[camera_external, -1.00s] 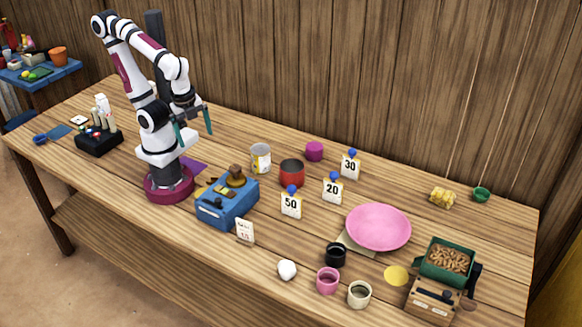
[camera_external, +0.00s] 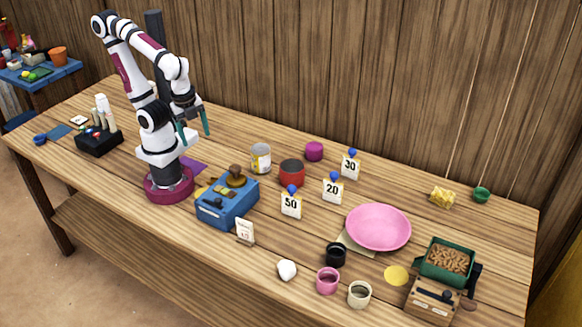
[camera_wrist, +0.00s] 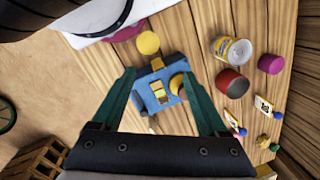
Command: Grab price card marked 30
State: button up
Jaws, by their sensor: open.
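The price card marked 30 (camera_external: 350,166) is a small white card with a blue knob on top. It stands upright on the table near the back wall, right of the purple pot. Cards marked 20 (camera_external: 333,188) and 50 (camera_external: 291,203) stand nearer the front, also with blue knobs. My gripper (camera_external: 193,130) is open and empty, raised above the table well left of the cards. In the wrist view its green fingers (camera_wrist: 165,105) are spread over the blue box. Two cards show at the right there, but I cannot read their numbers.
A red pot (camera_external: 292,173), a tin can (camera_external: 260,158) and a purple pot (camera_external: 314,151) stand left of the 30 card. The blue box (camera_external: 222,207) is beside my base. A pink plate (camera_external: 378,222) lies in front and right.

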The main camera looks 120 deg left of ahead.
jog(key=c, duration=0.4)
jog(key=shift+o, duration=0.2)
